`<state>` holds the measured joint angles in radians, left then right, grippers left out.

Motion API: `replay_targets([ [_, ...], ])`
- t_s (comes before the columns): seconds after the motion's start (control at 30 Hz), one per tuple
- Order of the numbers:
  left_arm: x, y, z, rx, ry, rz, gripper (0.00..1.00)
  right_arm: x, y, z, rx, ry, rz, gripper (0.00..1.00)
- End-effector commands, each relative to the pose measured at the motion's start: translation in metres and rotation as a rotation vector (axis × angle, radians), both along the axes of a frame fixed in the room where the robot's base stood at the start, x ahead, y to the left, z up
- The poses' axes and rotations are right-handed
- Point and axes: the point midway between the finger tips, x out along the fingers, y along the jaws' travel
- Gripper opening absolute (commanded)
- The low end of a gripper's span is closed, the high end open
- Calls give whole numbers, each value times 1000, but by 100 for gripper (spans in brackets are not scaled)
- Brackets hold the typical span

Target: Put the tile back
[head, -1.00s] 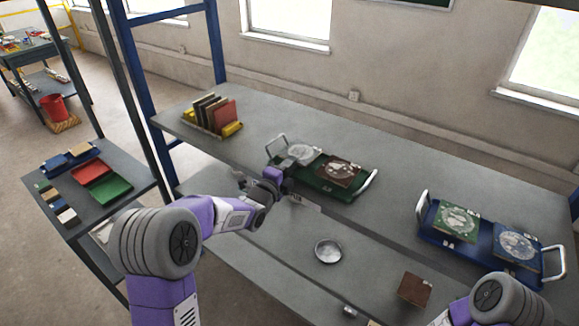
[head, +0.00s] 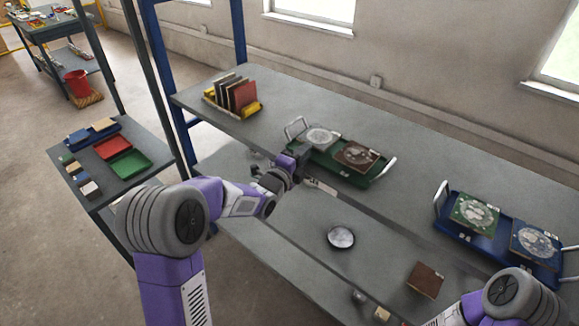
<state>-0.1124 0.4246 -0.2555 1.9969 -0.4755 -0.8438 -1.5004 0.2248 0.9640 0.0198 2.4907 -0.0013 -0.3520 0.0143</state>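A green tray (head: 348,173) on the bench holds a pale round-patterned tile (head: 320,136) and a brown patterned tile (head: 357,154). A blue tray (head: 487,242) further right holds a green patterned tile (head: 475,213) and a blue patterned tile (head: 534,243). A plain brown tile (head: 425,280) lies on the lower front surface. My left gripper (head: 303,156) is at the left front edge of the green tray, close to the pale tile. Its fingertips are small and partly hidden, so its opening is unclear. My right arm shows at bottom right; its gripper is out of view.
A yellow-ended rack (head: 246,108) with several upright tiles stands at the back left of the bench. A round metal dish (head: 341,238) sits on the lower surface. A side table at left holds a red tray (head: 113,147) and a green tray (head: 129,163).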

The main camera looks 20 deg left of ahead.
Motion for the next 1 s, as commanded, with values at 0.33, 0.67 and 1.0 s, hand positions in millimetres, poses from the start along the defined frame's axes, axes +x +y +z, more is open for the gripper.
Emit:
replay_targets([
  [0.33, -68, 17, 2, -2, -4, 3, 20, 0, 0, -1, 0, 0, 0, 44],
  [0.67, -92, 22, 1, 0, -4, 1, 20, 0, 0, -1, 0, 1, 0, 44],
  [1.0, -101, 5, -125, -377, 427, 87, 20, 0, 0, -1, 0, 0, 0, 44],
])
